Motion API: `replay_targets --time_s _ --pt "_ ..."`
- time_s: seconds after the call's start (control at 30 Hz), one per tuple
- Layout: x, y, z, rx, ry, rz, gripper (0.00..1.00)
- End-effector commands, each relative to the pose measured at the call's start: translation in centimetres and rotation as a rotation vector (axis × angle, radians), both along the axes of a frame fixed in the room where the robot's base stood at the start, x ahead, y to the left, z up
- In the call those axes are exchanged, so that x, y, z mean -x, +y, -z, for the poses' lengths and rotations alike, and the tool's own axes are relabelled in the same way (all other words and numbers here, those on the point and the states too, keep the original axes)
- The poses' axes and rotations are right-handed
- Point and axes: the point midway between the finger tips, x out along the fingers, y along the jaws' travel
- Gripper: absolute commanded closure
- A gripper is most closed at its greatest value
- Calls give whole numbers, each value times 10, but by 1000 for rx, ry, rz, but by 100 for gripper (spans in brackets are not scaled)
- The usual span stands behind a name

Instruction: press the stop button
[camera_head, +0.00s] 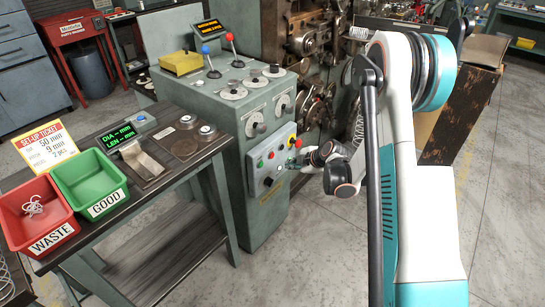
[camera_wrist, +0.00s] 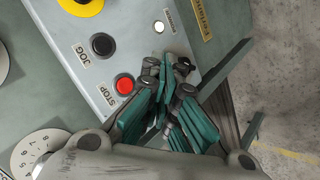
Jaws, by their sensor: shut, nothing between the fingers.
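The stop button is a red round button (camera_wrist: 124,84) beside a STOP label on the pale control panel, seen in the wrist view. My gripper (camera_wrist: 166,76) is shut and empty, with its teal-padded fingers just to the right of the red button in that view. I see no clear contact between the fingers and the button. In the head view my gripper (camera_head: 302,162) is at the right part of the machine's front panel (camera_head: 265,187). There I cannot tell which small button is the stop button.
A black JOG button (camera_wrist: 103,44) sits close to the red one, and a white button (camera_wrist: 159,26) is farther up. A yellow-ringed control (camera_wrist: 80,3) is at the top edge. In the head view a side table holds a red bin (camera_head: 38,207) and a green bin (camera_head: 88,180).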

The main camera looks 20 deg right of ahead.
Motion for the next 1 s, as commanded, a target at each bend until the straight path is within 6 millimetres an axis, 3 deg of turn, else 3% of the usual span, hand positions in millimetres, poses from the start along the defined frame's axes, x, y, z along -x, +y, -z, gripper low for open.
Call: replay_targets --time_s 0.4,1.0 --pt "-35 25 0 1 0 -1 100" --pt "-38 28 0 0 0 0 100"
